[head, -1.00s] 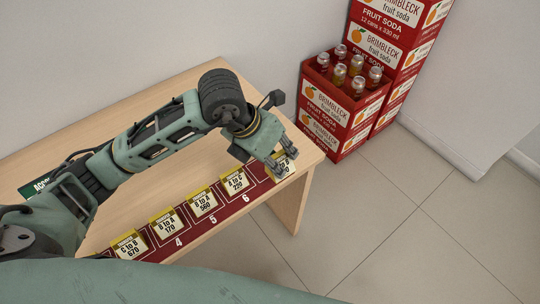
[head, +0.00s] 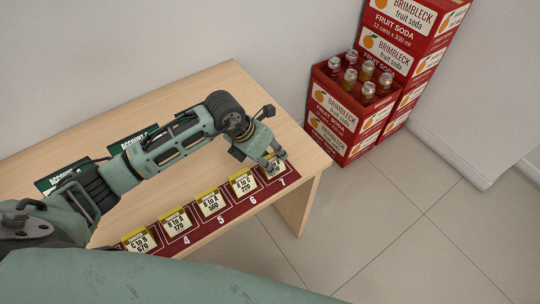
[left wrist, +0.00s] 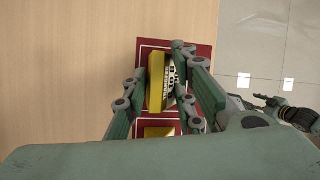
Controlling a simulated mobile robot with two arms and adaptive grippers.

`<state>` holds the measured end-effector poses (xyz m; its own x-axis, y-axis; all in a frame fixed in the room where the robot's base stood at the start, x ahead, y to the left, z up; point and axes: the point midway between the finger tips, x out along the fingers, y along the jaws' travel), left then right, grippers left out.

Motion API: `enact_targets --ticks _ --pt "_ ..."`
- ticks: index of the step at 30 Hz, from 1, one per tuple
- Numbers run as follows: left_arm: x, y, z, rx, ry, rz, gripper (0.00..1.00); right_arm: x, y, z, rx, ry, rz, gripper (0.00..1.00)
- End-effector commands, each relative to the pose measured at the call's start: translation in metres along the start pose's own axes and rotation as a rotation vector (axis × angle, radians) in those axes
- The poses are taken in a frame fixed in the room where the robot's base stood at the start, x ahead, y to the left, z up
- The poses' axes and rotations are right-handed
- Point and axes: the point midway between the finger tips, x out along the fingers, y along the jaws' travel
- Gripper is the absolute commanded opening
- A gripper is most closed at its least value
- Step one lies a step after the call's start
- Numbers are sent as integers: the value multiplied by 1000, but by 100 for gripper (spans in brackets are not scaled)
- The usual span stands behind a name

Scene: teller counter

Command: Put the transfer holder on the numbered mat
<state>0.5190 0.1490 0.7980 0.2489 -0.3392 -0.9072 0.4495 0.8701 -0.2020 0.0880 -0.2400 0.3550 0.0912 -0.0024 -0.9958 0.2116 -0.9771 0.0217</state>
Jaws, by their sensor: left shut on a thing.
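My left gripper (head: 275,164) is shut on a yellow-and-white transfer holder (left wrist: 157,82) at the right end of the dark red numbered mat (head: 291,177). In the left wrist view the holder stands between the two fingers, over the mat (left wrist: 192,49). The fingers partly hide its card, and I cannot tell whether its base touches the mat. Other holders stand in a row on the mat, reading A to C 220 (head: 243,184), 560 (head: 211,203), B to A 170 (head: 175,222) and C to B 670 (head: 140,242). An arm part at the right of the left wrist view may be my right one.
The mat lies along the front edge of the wooden counter (head: 215,85). Green account signs (head: 135,138) stand at the left, partly behind my arm. Red soda cartons (head: 340,115) with cans stand beyond the counter's right end.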

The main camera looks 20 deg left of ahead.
Motion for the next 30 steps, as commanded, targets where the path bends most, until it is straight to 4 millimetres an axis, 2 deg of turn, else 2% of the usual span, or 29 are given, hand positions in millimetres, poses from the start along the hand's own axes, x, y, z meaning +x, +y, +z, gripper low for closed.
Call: enact_targets --ticks 5,6,12,24,26,30 --pt "3 1 -1 0 0 0 0 4 -3 0 -2 1 -4 46" --pt "2 1 -1 0 0 0 27 3 -4 -1 -2 1 -5 46" --pt "2 0 -1 -1 0 0 44 3 -9 -2 -1 2 -11 46" --pt "-4 0 1 0 -1 1 44 0 -9 -2 -1 2 -10 46" --pt "-11 1 1 0 -4 1 44 2 -8 -2 -1 2 -10 46" --pt "-39 1 1 2 -4 3 44 4 -6 -1 -2 2 -7 46"
